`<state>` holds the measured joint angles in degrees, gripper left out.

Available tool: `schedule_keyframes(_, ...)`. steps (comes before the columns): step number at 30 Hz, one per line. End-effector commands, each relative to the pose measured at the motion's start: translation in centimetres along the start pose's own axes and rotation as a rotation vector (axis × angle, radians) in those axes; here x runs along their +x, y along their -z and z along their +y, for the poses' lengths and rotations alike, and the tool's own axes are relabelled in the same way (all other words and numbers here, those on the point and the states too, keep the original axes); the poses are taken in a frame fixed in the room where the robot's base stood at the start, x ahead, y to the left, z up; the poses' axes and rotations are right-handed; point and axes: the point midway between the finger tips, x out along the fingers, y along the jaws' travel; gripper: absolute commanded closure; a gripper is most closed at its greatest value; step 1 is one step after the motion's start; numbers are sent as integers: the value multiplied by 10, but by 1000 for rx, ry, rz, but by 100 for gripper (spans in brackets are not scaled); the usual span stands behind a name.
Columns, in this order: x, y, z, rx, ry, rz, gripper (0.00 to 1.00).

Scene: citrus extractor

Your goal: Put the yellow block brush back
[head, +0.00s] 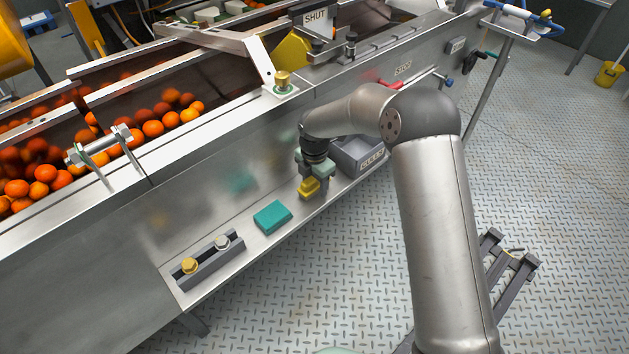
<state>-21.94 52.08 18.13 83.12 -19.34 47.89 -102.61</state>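The yellow block brush (309,188) shows as a small yellow block low on the steel shelf along the machine's front. My gripper (313,187) points down right at it, with dark finger parts close around the block. The view is too small to tell whether the fingers are shut on the brush or only beside it, or whether the brush touches the shelf. My gripper covers part of the brush.
On the shelf (243,238) lie a teal block (272,216) and, left of it, a grey holder (208,264) with two knobs. A grey labelled bin (360,155) stands just right of my gripper. The machine's steel wall (215,190) rises behind; oranges (150,125) fill its trough.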

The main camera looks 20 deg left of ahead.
Motion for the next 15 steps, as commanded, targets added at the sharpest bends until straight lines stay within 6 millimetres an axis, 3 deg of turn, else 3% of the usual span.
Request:
schedule_keyframes(8,-2,0,0,-1,-1,-1,43)
schedule_keyframes(15,-43,-1,-1,1,-4,-2,43)
